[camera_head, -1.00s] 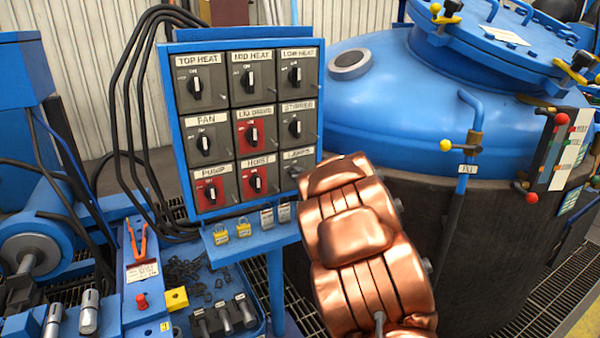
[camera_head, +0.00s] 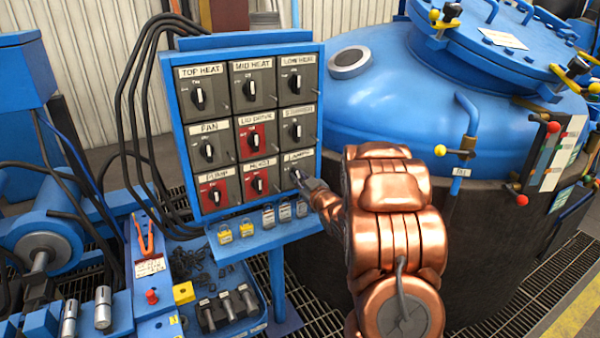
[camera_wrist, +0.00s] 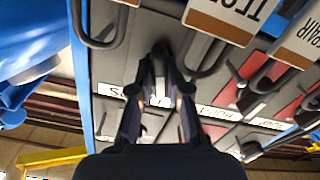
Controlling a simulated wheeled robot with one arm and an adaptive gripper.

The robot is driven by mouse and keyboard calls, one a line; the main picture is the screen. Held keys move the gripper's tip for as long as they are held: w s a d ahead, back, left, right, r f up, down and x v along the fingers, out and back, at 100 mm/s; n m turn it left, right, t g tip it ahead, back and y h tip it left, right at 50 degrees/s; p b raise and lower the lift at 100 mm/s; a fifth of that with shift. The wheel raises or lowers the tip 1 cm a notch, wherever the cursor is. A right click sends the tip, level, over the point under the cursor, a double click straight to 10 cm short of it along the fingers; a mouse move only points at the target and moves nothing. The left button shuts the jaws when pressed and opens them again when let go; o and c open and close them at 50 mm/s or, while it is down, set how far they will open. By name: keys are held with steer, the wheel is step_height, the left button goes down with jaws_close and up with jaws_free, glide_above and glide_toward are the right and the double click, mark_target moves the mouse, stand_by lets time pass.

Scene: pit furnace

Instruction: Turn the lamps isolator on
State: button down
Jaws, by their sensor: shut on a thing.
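The lamps isolator (camera_head: 300,158) is the grey bottom-right switch on the blue-framed panel, under a label reading LAMPS. My gripper (camera_head: 301,179) reaches in from the right and is shut on its knob, covering most of it. In the wrist view, the two dark fingertips (camera_wrist: 160,88) close on the knob from both sides, with a light strip of it between them. The knob's pointer position cannot be read behind the fingers.
The panel holds several other switches, with STIRRER (camera_head: 295,125) directly above and the red HOIST switch (camera_head: 259,181) to the left. Padlocks and tags (camera_head: 268,217) sit on the shelf below. The blue furnace lid (camera_head: 400,90) stands close on the right.

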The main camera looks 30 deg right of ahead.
steer(key=shift+m+p, duration=0.9)
steer(key=shift+m, duration=1)
steer(key=shift+f, duration=0.1)
steer(key=c, duration=1.4)
jaws_free()
steer(key=shift+s, duration=0.1)
steer(key=s, duration=0.7)
steer(key=shift+s+a, duration=0.2)
steer(key=shift+a, duration=0.15)
